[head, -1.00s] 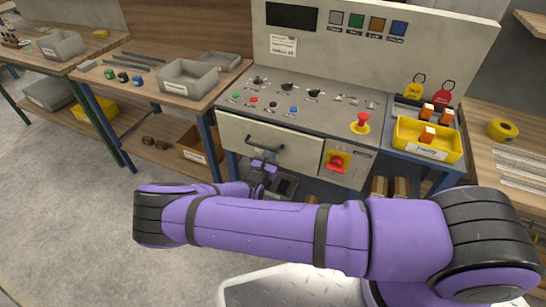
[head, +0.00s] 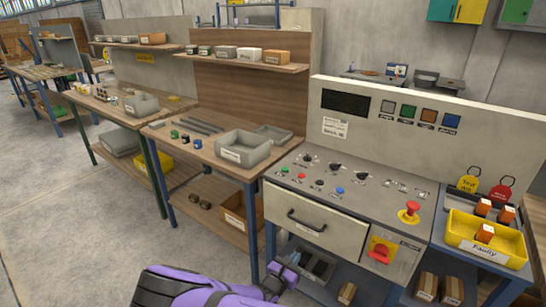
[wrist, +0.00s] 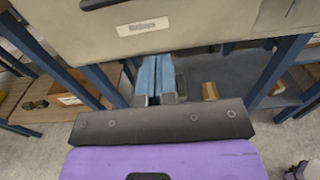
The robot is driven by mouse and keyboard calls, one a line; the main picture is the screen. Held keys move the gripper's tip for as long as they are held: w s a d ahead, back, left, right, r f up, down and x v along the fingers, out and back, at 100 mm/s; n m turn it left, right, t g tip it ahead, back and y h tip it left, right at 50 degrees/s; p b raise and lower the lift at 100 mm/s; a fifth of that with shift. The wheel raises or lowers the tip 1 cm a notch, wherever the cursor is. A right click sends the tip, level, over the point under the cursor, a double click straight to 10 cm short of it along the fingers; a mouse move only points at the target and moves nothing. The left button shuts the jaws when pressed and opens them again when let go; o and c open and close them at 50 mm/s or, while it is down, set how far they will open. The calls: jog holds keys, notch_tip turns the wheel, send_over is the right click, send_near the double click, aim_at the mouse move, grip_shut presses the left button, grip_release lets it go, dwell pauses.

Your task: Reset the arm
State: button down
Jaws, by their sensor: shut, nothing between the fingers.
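My gripper (head: 283,268) is low in the head view, at the end of my purple arm (head: 200,290), in front of the control bench and below its drawer (head: 312,222). In the wrist view the two blue-grey fingers (wrist: 155,78) lie side by side, shut with nothing between them. They point toward the space under the drawer, whose front (wrist: 150,30) fills the top of the wrist view. The fingers look apart from the drawer. Most of my arm is cut off by the bottom edge of the head view.
The control panel (head: 345,185) carries knobs, buttons and a red emergency stop (head: 409,212). A red-and-yellow switch (head: 381,250) is beside the drawer. A yellow bin (head: 485,237) stands at the right, and a grey bin (head: 244,149) on the left workbench. Open floor (head: 60,220) lies at the left.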

jog(key=s+d+r+m+g+y, duration=0.15)
jog(key=d+r+m+g, duration=0.35)
jog(key=r, duration=0.7)
jog(key=s+d+r+m+g+y, duration=0.15)
jog(key=d+r+m+g, duration=0.25)
jog(key=r+m, duration=0.55)
jog(key=s+d+r+m+g+y, duration=0.15)
jog(key=d+r+m+g, duration=0.3)
jog(key=r, duration=0.95)
jog(key=s+d+r+m+t+y, duration=0.2)
jog(key=s+d+r+m+y, duration=0.1)
jog(key=s+r, duration=0.7)
jog(key=s+d+r+m+t+y, duration=0.3)
jog(key=s+r+m, duration=0.3)
jog(key=s, duration=0.8)
notch_tip(320, 180, up, 4)
jog(key=shift+f+y, duration=0.1)
jog(key=shift+y, duration=0.35)
jog(key=c, duration=1.8)
grip_release()
jog(key=shift+c, duration=0.2)
